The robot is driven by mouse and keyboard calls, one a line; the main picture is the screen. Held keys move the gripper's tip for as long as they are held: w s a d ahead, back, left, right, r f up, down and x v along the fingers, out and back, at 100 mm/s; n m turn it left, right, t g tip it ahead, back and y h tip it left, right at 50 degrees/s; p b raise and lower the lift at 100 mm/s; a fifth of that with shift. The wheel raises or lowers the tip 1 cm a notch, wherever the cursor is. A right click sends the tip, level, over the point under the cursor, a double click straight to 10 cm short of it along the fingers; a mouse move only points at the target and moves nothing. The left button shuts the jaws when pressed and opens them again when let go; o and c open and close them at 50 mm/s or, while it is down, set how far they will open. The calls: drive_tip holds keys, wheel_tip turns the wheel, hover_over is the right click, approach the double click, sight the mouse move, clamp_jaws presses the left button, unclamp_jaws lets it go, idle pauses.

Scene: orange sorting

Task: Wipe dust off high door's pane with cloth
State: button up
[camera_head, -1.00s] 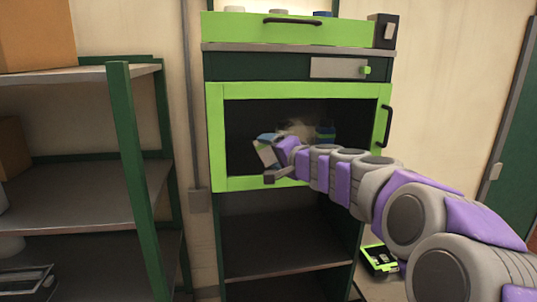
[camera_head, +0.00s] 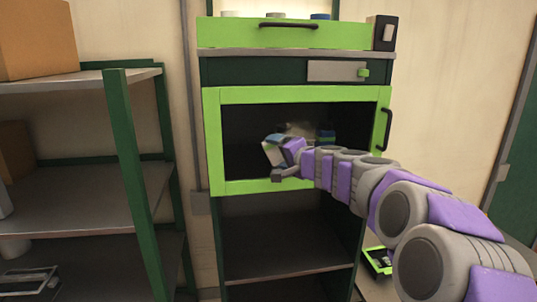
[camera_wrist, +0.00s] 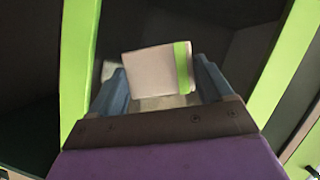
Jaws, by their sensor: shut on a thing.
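The high door (camera_head: 212,150) has a bright green frame, a dark pane (camera_head: 245,125) and a black handle on its right. It looks closed. My gripper (camera_head: 281,147) is in front of the pane's lower middle, shut on a pale cloth with a green stripe (camera_head: 272,155). In the wrist view the cloth (camera_wrist: 150,72) lies between the two blue fingers (camera_wrist: 160,82), close to the pane. A pale dust smudge (camera_head: 300,129) shows just above my wrist. My arm hides part of the pane, and I cannot tell whether the cloth touches it.
A green-posted shelf unit (camera_head: 135,160) with a cardboard box (camera_head: 38,40) stands left. A green drawer (camera_head: 240,34) is above the door, and an open shelf (camera_head: 285,262) below. A green-and-black box (camera_head: 378,261) sits on the floor at right.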

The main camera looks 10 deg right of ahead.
sight(268, 151)
drive_tip(key=a, duration=0.1)
drive_tip(key=w+a, duration=0.1)
drive_tip(key=a, duration=0.1)
drive_tip(key=shift+w+d, duration=0.15)
drive_tip(key=shift+d, duration=0.95)
drive_tip(key=shift+w+d, duration=0.15)
drive_tip(key=shift+d, duration=0.95)
drive_tip(key=shift+a+r, duration=0.1)
drive_tip(key=shift+a, duration=0.75)
drive_tip(key=d+p, duration=0.1)
drive_tip(key=d, duration=1)
